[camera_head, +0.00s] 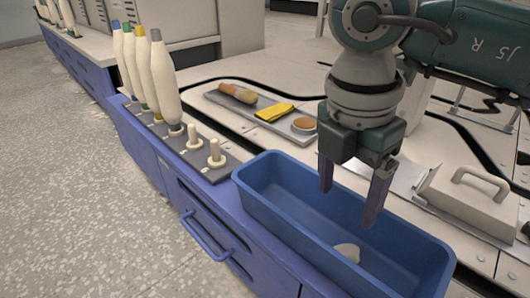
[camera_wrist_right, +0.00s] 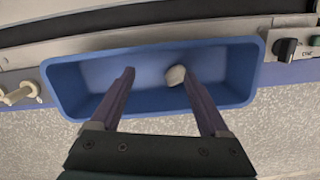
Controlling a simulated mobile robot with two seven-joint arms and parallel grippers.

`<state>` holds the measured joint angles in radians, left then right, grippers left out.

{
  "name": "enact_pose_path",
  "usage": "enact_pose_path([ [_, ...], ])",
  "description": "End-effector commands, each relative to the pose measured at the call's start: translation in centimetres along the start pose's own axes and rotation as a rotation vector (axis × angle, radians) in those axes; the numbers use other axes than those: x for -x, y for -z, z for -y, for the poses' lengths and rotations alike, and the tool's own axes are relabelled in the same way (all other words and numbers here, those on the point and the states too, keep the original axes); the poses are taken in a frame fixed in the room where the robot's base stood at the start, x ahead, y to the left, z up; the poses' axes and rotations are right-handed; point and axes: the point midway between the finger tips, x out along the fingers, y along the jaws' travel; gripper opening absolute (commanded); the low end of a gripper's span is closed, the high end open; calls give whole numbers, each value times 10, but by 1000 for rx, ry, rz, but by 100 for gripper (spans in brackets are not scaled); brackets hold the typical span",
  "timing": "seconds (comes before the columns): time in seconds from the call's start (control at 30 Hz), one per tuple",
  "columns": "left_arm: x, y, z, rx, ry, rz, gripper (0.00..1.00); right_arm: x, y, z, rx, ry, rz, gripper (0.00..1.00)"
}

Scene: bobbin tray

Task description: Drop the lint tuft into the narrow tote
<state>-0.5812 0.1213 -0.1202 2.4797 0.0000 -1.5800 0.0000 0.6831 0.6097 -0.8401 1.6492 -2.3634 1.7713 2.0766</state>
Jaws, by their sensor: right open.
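The narrow tote (camera_head: 262,205) is a long blue open bin at the front edge of the workbench. It also shows in the right wrist view (camera_wrist_right: 80,88). The lint tuft (camera_head: 347,252) is a small off-white lump inside the tote, low down. In the right wrist view the lint tuft (camera_wrist_right: 175,76) appears between the fingers, nearer the right one. My right gripper (camera_head: 348,207) points down over the tote with its two fingers apart and nothing between them. The fingertips appear above the tuft. My left gripper is not in view.
A dark peg rack (camera_head: 217,172) with several cream bobbins and bare pegs stands left of the tote. Behind is a grey tray (camera_head: 220,98) with a brush, a yellow cloth (camera_head: 274,112) and a round brown item. A handled metal block (camera_head: 470,205) sits at right.

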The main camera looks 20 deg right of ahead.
Motion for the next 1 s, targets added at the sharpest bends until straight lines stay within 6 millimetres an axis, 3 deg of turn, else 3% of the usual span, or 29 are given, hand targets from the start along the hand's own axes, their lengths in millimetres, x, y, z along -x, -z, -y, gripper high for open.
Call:
enact_pose_path([
  [0.17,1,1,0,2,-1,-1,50,2,0,0,0,0,0,79],
  [0.27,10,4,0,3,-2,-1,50,12,0,0,0,-2,0,79],
  [0.5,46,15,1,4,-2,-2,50,63,-1,0,1,-2,-1,79],
  [0.7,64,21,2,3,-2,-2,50,93,-1,0,1,-2,0,79],
  [1.0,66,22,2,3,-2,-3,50,99,0,0,0,0,0,79],
])
